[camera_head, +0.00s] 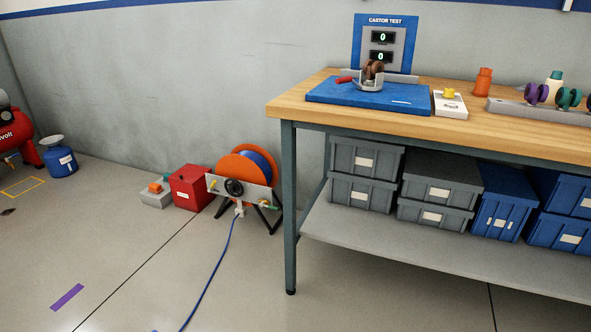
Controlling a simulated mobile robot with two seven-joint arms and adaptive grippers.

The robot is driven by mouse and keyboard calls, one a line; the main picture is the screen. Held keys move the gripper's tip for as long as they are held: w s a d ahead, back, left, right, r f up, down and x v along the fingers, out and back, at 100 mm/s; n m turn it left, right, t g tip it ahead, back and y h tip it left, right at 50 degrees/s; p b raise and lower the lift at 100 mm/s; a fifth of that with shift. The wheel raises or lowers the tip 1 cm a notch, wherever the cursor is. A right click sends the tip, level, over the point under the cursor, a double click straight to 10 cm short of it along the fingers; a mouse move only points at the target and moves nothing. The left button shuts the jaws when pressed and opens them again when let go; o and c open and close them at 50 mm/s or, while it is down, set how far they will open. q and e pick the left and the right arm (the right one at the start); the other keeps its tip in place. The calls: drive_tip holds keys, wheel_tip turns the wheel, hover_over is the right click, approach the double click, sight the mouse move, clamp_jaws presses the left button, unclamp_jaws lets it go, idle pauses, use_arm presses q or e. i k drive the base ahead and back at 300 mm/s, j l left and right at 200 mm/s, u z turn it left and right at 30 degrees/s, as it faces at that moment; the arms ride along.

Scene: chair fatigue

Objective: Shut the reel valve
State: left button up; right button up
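An orange hose reel (243,169) with blue hose wound on it stands on the floor on a dark frame, just left of the workbench. A light metal plate across its front carries a round black part (234,187) that looks like a handwheel. A blue hose (211,278) runs from a pale fitting under the plate toward me. Neither of my grippers is in view.
A workbench (440,140) fills the right, its front-left leg (289,215) close to the reel. A red box (191,187) and a small grey box (157,194) stand left of the reel. The floor in front is clear except for the hose and purple tape (67,297).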

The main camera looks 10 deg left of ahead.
sight(270, 207)
drive_tip(key=i+u, duration=0.35)
drive_tip(key=i, duration=0.4)
drive_tip(key=i+l+u, duration=0.1)
drive_tip(key=i+u, duration=0.25)
drive_tip(key=i, duration=0.45)
drive_tip(key=i+j+z, duration=0.1)
drive_tip(key=i, duration=0.2)
drive_tip(key=i+j+z, duration=0.1)
drive_tip(key=j+z, duration=0.15)
drive_tip(key=z, duration=0.2)
drive_tip(key=j+z, duration=0.25)
drive_tip(key=z, duration=0.2)
drive_tip(key=j+z, duration=0.25)
drive_tip(key=z, duration=0.15)
